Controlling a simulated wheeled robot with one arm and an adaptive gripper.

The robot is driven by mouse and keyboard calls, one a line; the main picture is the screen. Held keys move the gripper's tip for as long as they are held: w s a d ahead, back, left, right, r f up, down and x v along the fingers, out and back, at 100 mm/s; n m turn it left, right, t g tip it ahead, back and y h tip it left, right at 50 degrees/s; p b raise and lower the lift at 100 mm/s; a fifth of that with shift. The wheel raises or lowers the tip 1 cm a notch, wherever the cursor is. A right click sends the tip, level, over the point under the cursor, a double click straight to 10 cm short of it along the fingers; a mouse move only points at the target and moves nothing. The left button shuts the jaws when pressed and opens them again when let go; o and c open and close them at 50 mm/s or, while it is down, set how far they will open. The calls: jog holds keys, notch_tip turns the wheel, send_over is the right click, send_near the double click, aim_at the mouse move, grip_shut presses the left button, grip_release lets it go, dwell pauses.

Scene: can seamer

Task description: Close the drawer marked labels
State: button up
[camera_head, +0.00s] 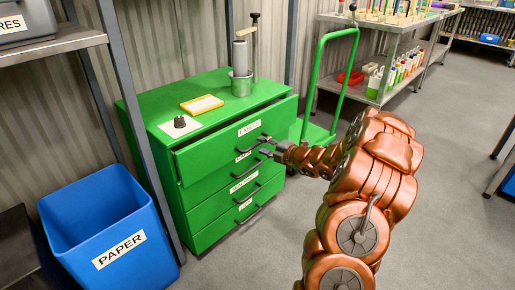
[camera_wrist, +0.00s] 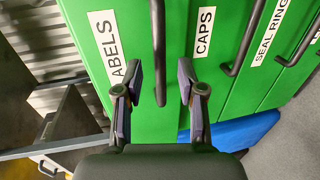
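The labels drawer (camera_head: 207,153) is the top drawer of a green cabinet. Its front stands out past the drawers below, so it is partly open. Its label (camera_wrist: 107,42) reads "ABELS" in the wrist view, the first letter cut off. Its dark bar handle (camera_wrist: 158,45) lies between the fingers of my gripper (camera_wrist: 160,84). The fingers are spread, with a visible gap on each side of the handle. In the head view my gripper (camera_head: 271,146) is at the drawer front by the handle, small and partly hidden by my wrist.
Below are the caps drawer (camera_wrist: 220,65) and other drawers with bar handles, flush with the cabinet. On the cabinet top (camera_head: 215,88) stand a hand seamer (camera_head: 241,70), a yellow-edged block and a small dark knob. A blue paper bin (camera_head: 100,225) is left; a green trolley (camera_head: 318,135) is right.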

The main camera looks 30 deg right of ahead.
aim_at(259, 144)
jog(key=shift+b+x, duration=0.5)
jog(key=shift+x, duration=1.25)
grip_shut()
